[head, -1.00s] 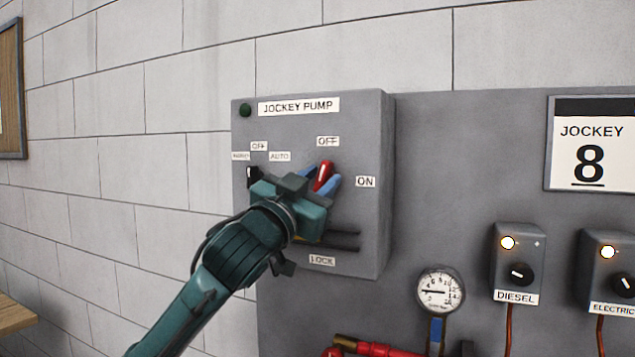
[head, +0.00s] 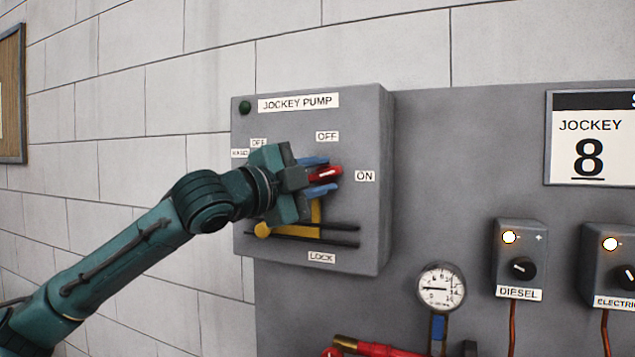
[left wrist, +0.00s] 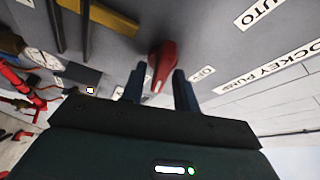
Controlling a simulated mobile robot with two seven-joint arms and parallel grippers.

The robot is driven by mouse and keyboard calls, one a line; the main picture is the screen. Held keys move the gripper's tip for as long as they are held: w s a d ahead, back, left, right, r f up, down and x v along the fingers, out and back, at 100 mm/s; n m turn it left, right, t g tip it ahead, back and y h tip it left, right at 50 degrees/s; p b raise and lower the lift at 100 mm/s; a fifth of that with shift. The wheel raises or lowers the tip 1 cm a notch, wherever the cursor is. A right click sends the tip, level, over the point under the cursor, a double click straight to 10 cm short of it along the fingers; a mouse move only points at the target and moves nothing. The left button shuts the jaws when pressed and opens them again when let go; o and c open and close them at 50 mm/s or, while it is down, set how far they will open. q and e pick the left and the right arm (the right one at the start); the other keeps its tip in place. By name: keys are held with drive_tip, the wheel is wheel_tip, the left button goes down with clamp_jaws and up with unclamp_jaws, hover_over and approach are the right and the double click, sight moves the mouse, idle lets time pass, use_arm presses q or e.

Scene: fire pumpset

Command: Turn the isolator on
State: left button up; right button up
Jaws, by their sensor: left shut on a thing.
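The isolator handle is a red lever (head: 325,173) on the front of the grey JOCKEY PUMP box (head: 368,225). It now lies almost level, with its tip toward the ON label (head: 365,176); the OFF label (head: 327,136) is above it. My left gripper (head: 320,175) is shut on the red lever, with one blue finger above it and one below. In the left wrist view the red lever (left wrist: 162,62) stands between the two dark blue fingers (left wrist: 160,85). The lever's pivot is partly hidden by the gripper. My right gripper is not in view.
A yellow lever (head: 290,231) sits below my gripper by the LOCK label (head: 321,257). To the right are a pressure gauge (head: 440,288), the DIESEL switch box (head: 521,258) and the ELECTRIC switch box (head: 610,265). Red pipework (head: 370,347) runs along the bottom.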

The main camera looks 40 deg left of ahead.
use_arm(q)
drive_tip(key=shift+a+r+m+g, duration=0.15)
drive_tip(key=shift+m+g, duration=0.45)
drive_tip(key=shift+m, duration=1.1)
drive_tip(key=o, duration=0.6)
drive_tip(key=shift+w, duration=0.1)
